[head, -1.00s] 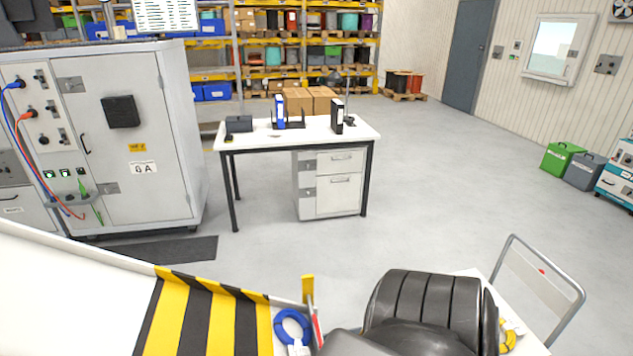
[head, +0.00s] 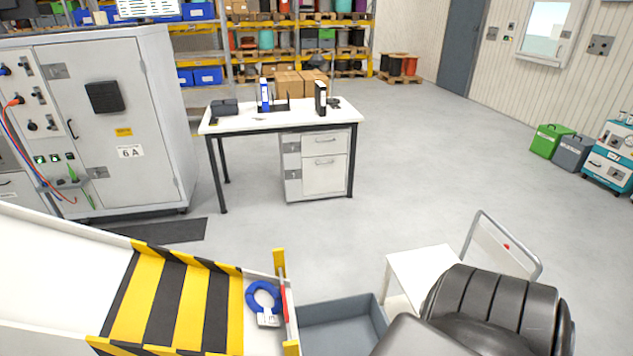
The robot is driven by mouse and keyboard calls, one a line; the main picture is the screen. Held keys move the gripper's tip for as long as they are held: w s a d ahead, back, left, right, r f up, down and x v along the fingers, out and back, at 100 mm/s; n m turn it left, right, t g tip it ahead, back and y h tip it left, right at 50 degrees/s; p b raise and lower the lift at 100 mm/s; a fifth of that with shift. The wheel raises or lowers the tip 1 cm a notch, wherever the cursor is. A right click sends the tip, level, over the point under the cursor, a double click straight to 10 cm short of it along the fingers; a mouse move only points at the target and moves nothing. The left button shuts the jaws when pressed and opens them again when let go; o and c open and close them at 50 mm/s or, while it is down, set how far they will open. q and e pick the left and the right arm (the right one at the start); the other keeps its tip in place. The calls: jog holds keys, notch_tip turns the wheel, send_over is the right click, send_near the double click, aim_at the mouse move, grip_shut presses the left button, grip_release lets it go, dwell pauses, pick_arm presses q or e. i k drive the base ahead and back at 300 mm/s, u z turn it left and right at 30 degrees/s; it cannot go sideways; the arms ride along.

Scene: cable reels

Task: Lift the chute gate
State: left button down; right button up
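The chute (head: 60,265) is a white trough coming in from the left, with a black-and-yellow striped floor near its lower end. A blue cable coil (head: 252,300) with a white tag lies at that end, against the gate. The chute gate (head: 286,303) is a thin upright panel seen nearly edge-on, with some red on it, between yellow posts. It appears down, closing the end beside the coil. Neither gripper shows in the head view. A dark ribbed link of my arm fills the lower right.
A grey open bin (head: 345,322) stands just right of the gate and looks empty where visible. A white cart (head: 420,271) with a metal handle is beyond my arm. A desk (head: 285,120) and a grey cabinet (head: 140,120) stand behind.

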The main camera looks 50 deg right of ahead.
aim_at(284, 299)
jog(key=z, duration=1.3)
